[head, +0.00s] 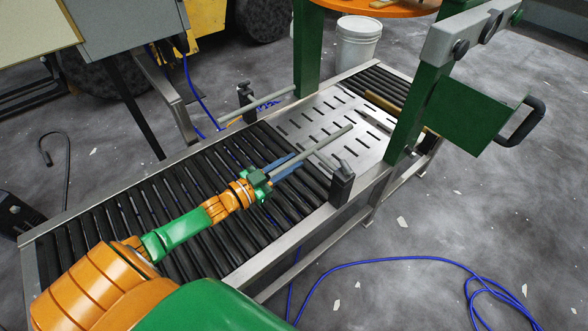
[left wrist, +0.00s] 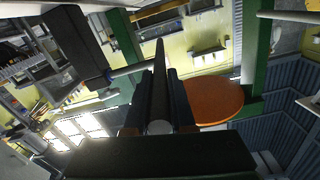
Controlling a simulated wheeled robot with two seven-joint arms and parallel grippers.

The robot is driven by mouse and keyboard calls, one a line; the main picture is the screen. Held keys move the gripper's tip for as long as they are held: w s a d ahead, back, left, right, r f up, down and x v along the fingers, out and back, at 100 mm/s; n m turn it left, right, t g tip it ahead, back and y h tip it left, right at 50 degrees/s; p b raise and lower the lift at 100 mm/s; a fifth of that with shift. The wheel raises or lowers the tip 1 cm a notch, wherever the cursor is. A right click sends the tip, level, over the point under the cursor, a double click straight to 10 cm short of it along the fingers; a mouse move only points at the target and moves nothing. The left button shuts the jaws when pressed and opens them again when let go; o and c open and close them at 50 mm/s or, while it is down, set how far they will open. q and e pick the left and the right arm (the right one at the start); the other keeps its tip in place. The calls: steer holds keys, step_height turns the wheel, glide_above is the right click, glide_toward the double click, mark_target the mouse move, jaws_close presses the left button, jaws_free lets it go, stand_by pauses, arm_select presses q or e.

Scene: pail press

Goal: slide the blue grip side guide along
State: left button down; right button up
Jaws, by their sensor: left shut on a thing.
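The near side guide (head: 333,137) is a slim grey rod lying over the conveyor, in front of the perforated plate. A black clamp post (head: 342,185) stands on the near rail beside it. My left gripper (head: 300,160) is shut on this guide, with its bluish fingers on either side of the rod. In the left wrist view the rod (left wrist: 159,92) runs between the two dark fingers and points away from the palm. I cannot make out a separate blue grip, as the fingers cover the held part. My right gripper is not in view.
A second guide rod (head: 270,98) with a black clamp (head: 245,95) is at the far rail. The perforated plate (head: 325,120) is clear. A green press frame (head: 420,115) stands over the conveyor. A white pail (head: 357,45) is behind it. Blue hose (head: 400,259) lies on the floor.

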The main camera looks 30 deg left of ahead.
arm_select(q)
steer(key=shift+w+a, duration=0.1)
steer(key=shift+a, duration=0.25)
steer(key=shift+d, duration=0.1)
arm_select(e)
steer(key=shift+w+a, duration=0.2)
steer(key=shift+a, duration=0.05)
arm_select(q)
steer(key=c, duration=0.8)
jaws_free()
steer(key=shift+o, duration=0.2)
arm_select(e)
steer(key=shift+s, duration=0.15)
arm_select(q)
steer(key=p+v, duration=0.2)
steer(key=v, duration=0.5)
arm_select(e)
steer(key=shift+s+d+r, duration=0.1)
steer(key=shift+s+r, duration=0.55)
